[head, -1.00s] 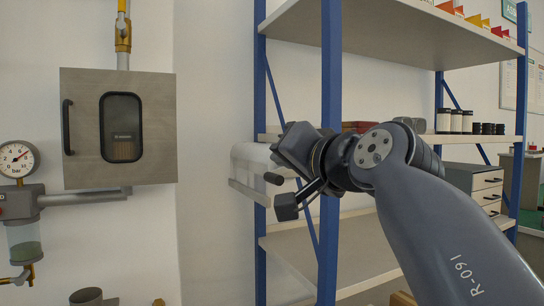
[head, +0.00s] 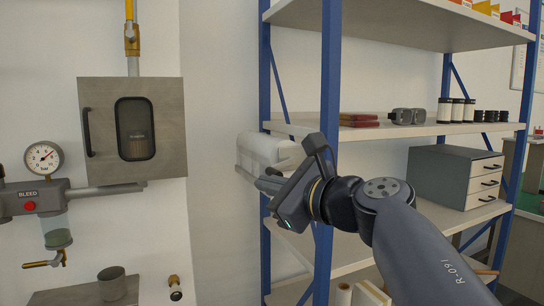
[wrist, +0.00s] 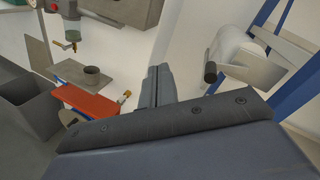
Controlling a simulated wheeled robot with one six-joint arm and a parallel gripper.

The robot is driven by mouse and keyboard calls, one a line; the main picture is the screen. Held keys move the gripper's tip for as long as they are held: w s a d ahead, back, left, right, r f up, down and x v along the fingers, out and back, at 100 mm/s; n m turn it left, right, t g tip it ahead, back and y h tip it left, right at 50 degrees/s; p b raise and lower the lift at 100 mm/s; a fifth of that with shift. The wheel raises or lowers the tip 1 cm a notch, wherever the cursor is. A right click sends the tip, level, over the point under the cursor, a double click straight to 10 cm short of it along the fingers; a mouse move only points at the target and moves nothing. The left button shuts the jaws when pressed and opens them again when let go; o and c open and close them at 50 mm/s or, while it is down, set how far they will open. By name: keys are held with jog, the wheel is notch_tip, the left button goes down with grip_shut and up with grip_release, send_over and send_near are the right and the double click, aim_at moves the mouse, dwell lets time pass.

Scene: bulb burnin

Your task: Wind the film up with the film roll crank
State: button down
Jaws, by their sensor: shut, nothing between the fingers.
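The white film roll (head: 262,147) is mounted at the left end of the blue-posted shelf, on the wall side, with a pale strip under it. In the wrist view the film roll (wrist: 228,42) is at the upper right, and the dark knob of its crank (wrist: 210,72) sticks out toward the camera. In the head view my gripper covers most of the crank. My gripper (head: 264,186) is just below and in front of the roll. In the wrist view my gripper (wrist: 160,75) has its fingers together and empty, left of the knob and apart from it.
The blue shelf post (head: 328,100) stands close to my arm. A grey wall cabinet (head: 132,128) and a gauge (head: 43,158) are at the left. A metal cup (head: 112,283) stands on a low surface. The wall between the cabinet and the roll is bare.

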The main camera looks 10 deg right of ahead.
aim_at(276, 167)
jog(key=d+n+t+p, duration=0.3)
jog(key=n+p, duration=0.2)
jog(key=n, duration=1.2)
jog(key=d+n+t+p, duration=0.2)
jog(key=n+p, duration=0.4)
jog(key=n, duration=1)
jog(key=d+p+x, duration=0.1)
jog(key=x, duration=0.9)
jog(key=f, duration=0.1)
jog(key=w+f, duration=0.1)
jog(key=d+f, duration=0.1)
jog(key=shift+w+d+f, duration=0.1)
jog(key=shift+w+f, duration=0.05)
jog(key=shift+w, duration=0.15)
